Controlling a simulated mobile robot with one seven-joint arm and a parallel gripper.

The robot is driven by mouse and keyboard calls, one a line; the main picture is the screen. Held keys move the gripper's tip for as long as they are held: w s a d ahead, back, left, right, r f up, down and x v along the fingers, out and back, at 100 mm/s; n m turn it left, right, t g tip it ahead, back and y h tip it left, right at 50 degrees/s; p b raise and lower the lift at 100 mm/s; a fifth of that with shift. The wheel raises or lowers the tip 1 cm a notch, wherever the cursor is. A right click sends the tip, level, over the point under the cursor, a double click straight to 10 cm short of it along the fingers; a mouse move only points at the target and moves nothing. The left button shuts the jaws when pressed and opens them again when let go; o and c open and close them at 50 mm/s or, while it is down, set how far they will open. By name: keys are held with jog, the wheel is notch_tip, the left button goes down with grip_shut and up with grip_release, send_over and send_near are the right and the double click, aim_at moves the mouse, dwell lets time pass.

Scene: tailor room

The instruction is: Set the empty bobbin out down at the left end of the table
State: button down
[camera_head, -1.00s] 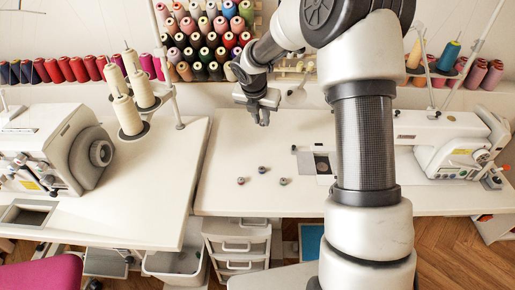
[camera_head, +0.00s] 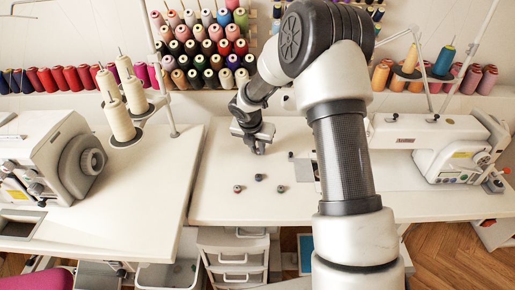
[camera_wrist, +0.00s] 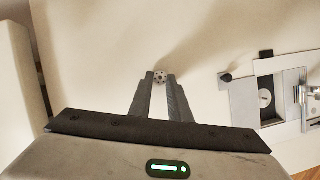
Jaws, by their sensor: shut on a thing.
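My gripper (camera_head: 258,151) is over the back left part of the white table (camera_head: 212,200), behind several small bobbins. In the wrist view my gripper (camera_wrist: 159,77) is shut on a small grey metal bobbin (camera_wrist: 159,76), whose holed face shows between the fingertips. I see no thread on that face. In the head view the held bobbin is too small to make out. I cannot tell whether it touches the tabletop.
Three small bobbins lie in front of my gripper: one with red (camera_head: 238,188), a dark one (camera_head: 259,177) and a grey one (camera_head: 281,189). A small dark piece (camera_head: 291,155) stands to the right. A sewing machine (camera_head: 440,145) is farther right. The table's left end is clear.

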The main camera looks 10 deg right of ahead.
jog(key=c, duration=1.7)
grip_release()
jog(key=shift+f, duration=0.1)
jog(key=shift+o, duration=0.2)
